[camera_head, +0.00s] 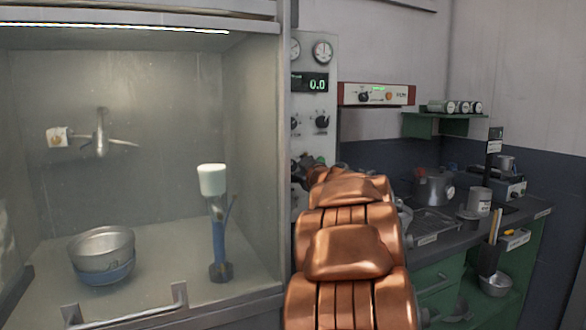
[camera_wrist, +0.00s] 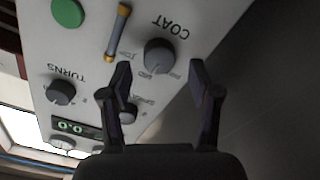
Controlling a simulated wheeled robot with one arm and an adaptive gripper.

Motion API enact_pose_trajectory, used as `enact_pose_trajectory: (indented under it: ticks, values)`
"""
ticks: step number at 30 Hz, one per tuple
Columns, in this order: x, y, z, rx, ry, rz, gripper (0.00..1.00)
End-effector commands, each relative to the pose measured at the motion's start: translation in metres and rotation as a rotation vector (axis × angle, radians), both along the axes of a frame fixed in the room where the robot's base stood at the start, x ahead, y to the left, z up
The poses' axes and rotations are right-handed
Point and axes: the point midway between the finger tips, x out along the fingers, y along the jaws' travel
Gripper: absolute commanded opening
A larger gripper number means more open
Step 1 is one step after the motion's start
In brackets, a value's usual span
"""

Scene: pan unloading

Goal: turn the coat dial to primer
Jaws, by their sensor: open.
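The coat dial (camera_wrist: 159,55) is a dark round knob below the upside-down word COAT on a pale control panel (camera_wrist: 95,20), seen in the wrist view. Small markings beside it are too blurred to read, so its setting cannot be told. My gripper (camera_wrist: 160,76) is open and empty, its two dark fingers pointing at the panel. The dial shows between and just beyond the fingertips, with no clear contact. In the head view the panel (camera_head: 328,150) stands right of the booth, and my copper arm hides the coat dial.
Close by are the TURNS knob (camera_wrist: 61,92), another knob (camera_wrist: 128,113) partly behind a finger, a handle bar (camera_wrist: 118,32), a green button (camera_wrist: 68,12) and a 0.0 display (camera_head: 317,85). The booth (camera_head: 255,150) holds stacked bowls (camera_head: 101,250). A cluttered bench (camera_head: 480,225) stands right.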

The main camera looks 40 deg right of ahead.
Motion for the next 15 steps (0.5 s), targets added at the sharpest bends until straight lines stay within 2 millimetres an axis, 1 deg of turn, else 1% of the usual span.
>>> enact_pose_trajectory:
  ticks: [1, 3, 6, 15]
  values:
    - [0.006, -0.002, -0.001, 0.000, 0.000, 0.002, 0.62]
    - [0.012, -0.004, -0.001, -0.001, 0.001, 0.002, 0.62]
    - [0.017, -0.006, -0.001, 0.000, 0.002, 0.000, 0.62]
    - [0.018, -0.007, 0.000, 0.000, 0.000, -0.001, 0.61]
